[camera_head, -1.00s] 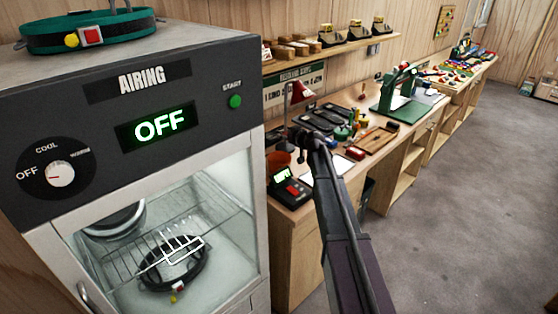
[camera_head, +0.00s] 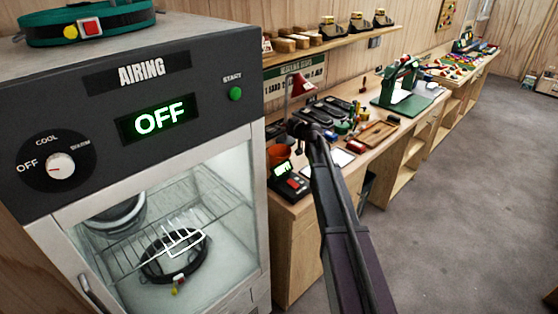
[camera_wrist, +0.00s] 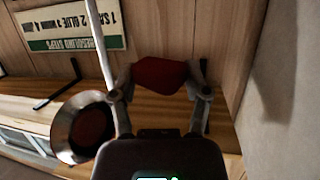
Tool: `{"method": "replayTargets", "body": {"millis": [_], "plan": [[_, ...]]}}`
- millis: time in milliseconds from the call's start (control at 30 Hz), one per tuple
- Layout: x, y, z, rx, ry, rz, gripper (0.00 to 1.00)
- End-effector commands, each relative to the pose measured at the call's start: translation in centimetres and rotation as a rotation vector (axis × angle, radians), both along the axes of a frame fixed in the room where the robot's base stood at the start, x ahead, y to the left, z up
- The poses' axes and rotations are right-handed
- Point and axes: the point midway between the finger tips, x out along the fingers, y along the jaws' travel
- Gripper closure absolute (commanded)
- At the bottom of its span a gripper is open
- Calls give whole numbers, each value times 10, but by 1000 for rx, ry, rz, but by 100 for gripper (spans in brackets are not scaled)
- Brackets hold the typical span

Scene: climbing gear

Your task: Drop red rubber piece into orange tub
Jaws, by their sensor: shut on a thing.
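The red rubber piece (camera_wrist: 160,73) is held between the two fingers of my gripper (camera_wrist: 160,82) in the wrist view, clear of the bench. The orange tub (camera_head: 279,154) stands at the near left end of the bench, beside the airing cabinet. In the head view my wrist hides the fingers and the piece.
The airing cabinet (camera_head: 130,130) stands close on the left. A device with a lit display (camera_head: 289,182) sits in front of the tub. A red-shaded lamp (camera_head: 301,84) rises behind my wrist. Black trays and a green press (camera_head: 402,88) lie further right.

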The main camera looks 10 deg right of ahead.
Motion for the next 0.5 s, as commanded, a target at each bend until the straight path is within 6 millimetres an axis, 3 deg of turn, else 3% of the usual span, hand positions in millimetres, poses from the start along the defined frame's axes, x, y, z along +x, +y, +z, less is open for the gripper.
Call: {"method": "replayTargets", "body": {"millis": [500], "plan": [[0,-1,-42,0,0,-1,62]]}}
